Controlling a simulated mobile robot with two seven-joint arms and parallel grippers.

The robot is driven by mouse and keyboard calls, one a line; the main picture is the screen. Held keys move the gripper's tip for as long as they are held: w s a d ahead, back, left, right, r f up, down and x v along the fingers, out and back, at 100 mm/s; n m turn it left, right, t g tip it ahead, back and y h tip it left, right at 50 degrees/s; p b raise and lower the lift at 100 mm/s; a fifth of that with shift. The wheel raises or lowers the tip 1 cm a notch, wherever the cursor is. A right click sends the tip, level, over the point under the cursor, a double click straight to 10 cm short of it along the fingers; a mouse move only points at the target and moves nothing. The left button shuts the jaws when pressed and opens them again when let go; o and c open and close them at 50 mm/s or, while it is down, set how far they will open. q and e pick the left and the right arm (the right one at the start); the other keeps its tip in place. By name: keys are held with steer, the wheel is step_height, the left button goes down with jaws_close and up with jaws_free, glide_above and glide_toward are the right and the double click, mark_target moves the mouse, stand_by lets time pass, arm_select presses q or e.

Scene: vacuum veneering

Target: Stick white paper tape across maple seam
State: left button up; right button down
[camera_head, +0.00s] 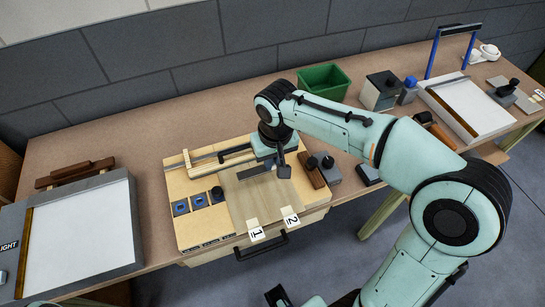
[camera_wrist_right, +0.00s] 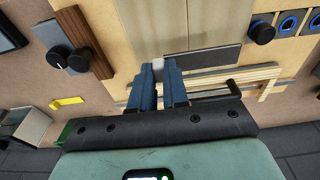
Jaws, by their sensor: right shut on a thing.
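The pale maple veneer (camera_head: 256,203) lies on the wooden board, with white tags 1 (camera_head: 256,234) and 2 (camera_head: 290,219) at its near edge. My right gripper (camera_head: 284,173) is over the far part of the veneer. In the right wrist view its blue fingers (camera_wrist_right: 158,75) are shut on a small white piece (camera_wrist_right: 158,64), which looks like the paper tape. I cannot tell whether the piece touches the veneer. A dark part at the bottom edge of the head view may be my left gripper (camera_head: 276,296); its jaws are unclear.
A dark flat bar (camera_wrist_right: 215,59) lies beside the fingers. A brown wooden block (camera_head: 312,171) and a grey block with a black knob (camera_head: 328,170) stand right of the veneer. Blue-ringed pads (camera_head: 199,201) lie left. A green bin (camera_head: 324,80) stands behind.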

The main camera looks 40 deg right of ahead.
mark_target(274, 168)
steer(key=shift+s+d, duration=0.15)
steer(key=shift+d, duration=0.1)
arm_select(q)
steer(key=shift+s+d, duration=0.1)
steer(key=shift+d, duration=0.05)
arm_select(e)
steer(key=shift+f, duration=0.1)
step_height(274, 168, down, 5)
steer(key=b, duration=0.3)
steer(key=shift+a, duration=0.1)
arm_select(q)
steer(key=shift+s+f+b, duration=0.15)
steer(key=shift+s+f, duration=0.1)
steer(key=shift+f, duration=0.45)
steer(key=shift+s+f+b, duration=0.2)
steer(key=shift+f, duration=0.5)
steer(key=shift+s+f+b, duration=0.15)
steer(key=shift+s+f, duration=0.1)
steer(key=shift+f, duration=0.45)
arm_select(e)
steer(key=shift+f, duration=0.25)
steer(key=shift+f, duration=0.15)
steer(key=c, duration=1.1)
jaws_free()
steer(key=shift+o, duration=0.2)
